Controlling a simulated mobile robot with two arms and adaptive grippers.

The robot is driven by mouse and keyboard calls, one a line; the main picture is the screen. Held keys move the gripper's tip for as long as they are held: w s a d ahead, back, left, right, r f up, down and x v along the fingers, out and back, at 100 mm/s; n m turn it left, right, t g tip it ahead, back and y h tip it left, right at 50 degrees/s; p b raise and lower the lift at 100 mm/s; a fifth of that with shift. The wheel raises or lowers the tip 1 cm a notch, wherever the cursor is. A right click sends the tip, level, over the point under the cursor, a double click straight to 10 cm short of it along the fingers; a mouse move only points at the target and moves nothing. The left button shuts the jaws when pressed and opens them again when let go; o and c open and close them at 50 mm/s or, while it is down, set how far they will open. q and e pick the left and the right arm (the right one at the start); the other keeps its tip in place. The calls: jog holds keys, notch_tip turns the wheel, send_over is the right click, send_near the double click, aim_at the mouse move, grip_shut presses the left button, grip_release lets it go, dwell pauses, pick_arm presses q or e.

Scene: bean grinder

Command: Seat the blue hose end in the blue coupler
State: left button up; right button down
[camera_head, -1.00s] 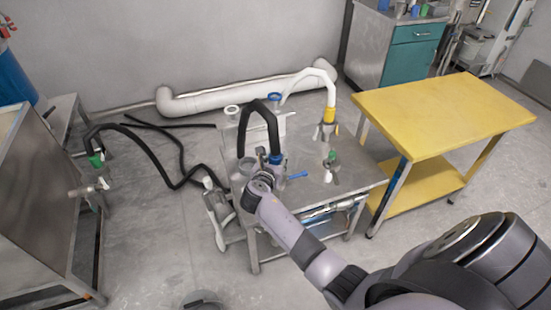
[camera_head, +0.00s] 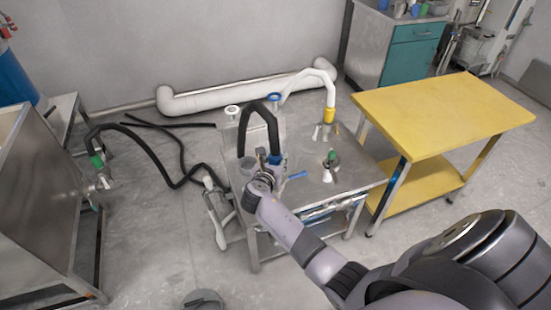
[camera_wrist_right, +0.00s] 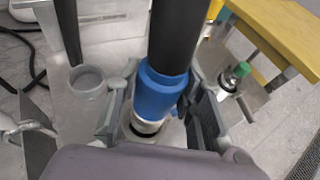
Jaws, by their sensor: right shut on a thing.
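The blue hose end (camera_wrist_right: 162,92) is a blue collar on a thick black hose, upright between the fingers of my right gripper (camera_wrist_right: 160,108) in the right wrist view. The gripper is shut on it. In the head view the hose (camera_head: 262,112) arches over the metal table, and its blue end (camera_head: 276,159) is beside my right gripper (camera_head: 266,174). A pale band shows under the collar, above a metal ring (camera_wrist_right: 148,139), apparently the coupler. Most of the coupler is hidden, so I cannot tell how deep the end sits. A blue lever (camera_head: 297,175) lies beside it. My left gripper is not in view.
A grey open cup (camera_wrist_right: 87,80) stands left of the gripper. A green-topped fitting (camera_wrist_right: 238,75) stands right, also visible in the head view (camera_head: 332,158). A white hose with a yellow end (camera_head: 329,114) stands behind. A yellow table (camera_head: 445,110) is at right.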

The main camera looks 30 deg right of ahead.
jog(key=shift+f+b, duration=1.45)
jog(key=shift+f, duration=0.7)
jog(key=c, duration=1.1)
grip_release()
jog(key=shift+o, duration=0.5)
jog(key=shift+f, duration=0.1)
jog(key=v, duration=1.2)
